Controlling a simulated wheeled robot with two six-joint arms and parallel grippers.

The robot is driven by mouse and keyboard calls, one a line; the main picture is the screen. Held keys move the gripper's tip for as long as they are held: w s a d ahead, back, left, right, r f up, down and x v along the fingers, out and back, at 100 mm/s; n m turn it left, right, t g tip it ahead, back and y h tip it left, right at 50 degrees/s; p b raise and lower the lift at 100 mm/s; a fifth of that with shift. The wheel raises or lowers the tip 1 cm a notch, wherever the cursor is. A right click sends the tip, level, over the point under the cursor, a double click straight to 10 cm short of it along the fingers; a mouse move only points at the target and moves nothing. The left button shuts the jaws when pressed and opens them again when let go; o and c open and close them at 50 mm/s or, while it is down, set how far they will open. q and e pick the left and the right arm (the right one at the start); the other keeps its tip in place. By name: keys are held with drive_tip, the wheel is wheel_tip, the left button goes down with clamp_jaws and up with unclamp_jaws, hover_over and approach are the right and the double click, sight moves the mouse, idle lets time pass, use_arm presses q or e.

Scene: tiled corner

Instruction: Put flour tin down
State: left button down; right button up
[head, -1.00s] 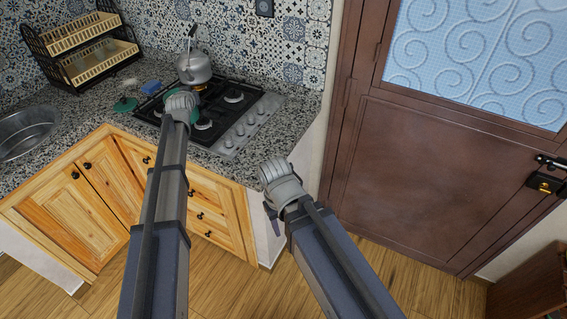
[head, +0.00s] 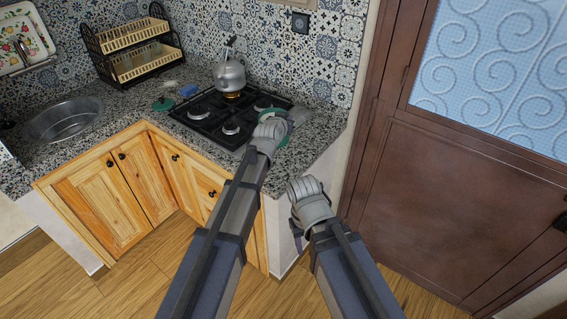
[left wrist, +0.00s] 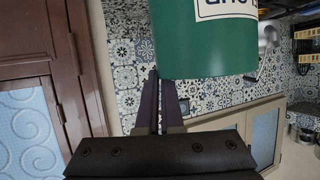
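The flour tin is green with a white label.
The granite counter (head: 320,150) has a clear strip at its right end. The gas hob (head: 230,118) holds a kettle (head: 229,76). A green item (head: 163,104), blue sponge (head: 188,90), dish rack (head: 130,50) and sink (head: 62,120) lie left. A brown door (head: 455,180) stands right.

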use_arm(q)
drive_tip(key=s+d+f+b, duration=0.2)
drive_tip(key=d+f+b, duration=0.1)
drive_tip(key=f+b, duration=0.3)
drive_tip(key=shift+m+h, duration=0.3)
drive_tip(key=shift+m, duration=0.1)
drive_tip(key=shift+d+f, duration=0.1)
drive_tip(key=shift+f, duration=0.05)
wheel_tip(320, 180, down, 4)
drive_tip(key=b, duration=0.4)
drive_tip(key=shift+r, duration=0.2)
